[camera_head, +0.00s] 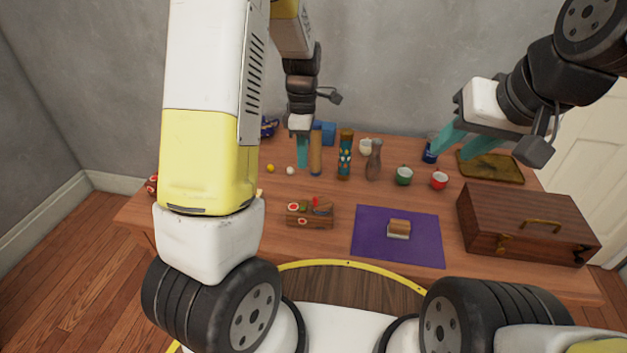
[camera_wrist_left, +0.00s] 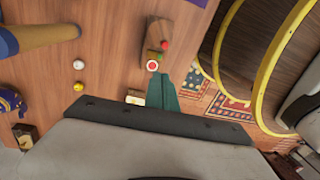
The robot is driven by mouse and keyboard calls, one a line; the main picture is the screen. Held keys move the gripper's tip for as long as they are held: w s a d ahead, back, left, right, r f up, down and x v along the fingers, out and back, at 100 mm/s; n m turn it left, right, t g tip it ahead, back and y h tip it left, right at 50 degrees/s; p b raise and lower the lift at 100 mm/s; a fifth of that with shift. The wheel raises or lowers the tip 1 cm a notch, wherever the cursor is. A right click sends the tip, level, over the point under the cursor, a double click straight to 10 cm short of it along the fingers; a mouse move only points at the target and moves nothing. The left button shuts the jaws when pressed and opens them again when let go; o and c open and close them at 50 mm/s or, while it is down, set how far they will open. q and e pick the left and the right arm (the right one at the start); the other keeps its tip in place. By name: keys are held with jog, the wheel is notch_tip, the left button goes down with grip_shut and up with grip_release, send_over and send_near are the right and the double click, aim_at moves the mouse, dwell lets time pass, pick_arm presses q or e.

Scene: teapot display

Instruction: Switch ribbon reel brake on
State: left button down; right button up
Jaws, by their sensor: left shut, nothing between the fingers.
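A small wooden block device (camera_head: 310,213) sits on the table front, left of the purple mat; it carries round red-and-white discs, green and red pieces and a dark part. I cannot make out a reel or a brake setting on it. It also shows in the left wrist view (camera_wrist_left: 158,42), with a red-and-white disc at its near end. My left gripper (camera_head: 302,165) is shut and empty, behind the device in the head view. Its fingertips (camera_wrist_left: 163,76) appear just below the disc in the wrist view. My right gripper (camera_head: 458,150) is open and empty at the upper right.
A purple mat (camera_head: 373,245) holds a small brown-and-white block (camera_head: 399,229). A wooden chest (camera_head: 525,226) stands at the right. Bottles and a vase (camera_head: 374,165), cups (camera_head: 404,176) and small balls (camera_head: 290,171) stand behind. My left arm hides the table's left part.

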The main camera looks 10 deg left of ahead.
aim_at(303, 208)
pick_arm(q)
jog(key=f, duration=0.4)
jog(key=s+f, duration=0.1)
jog(key=f, duration=0.8)
jog(key=shift+s+f, duration=0.35)
jog(key=shift+f, duration=0.05)
jog(key=shift+f, duration=0.1)
jog(key=shift+s+f, duration=0.15)
jog(key=shift+w, duration=0.85)
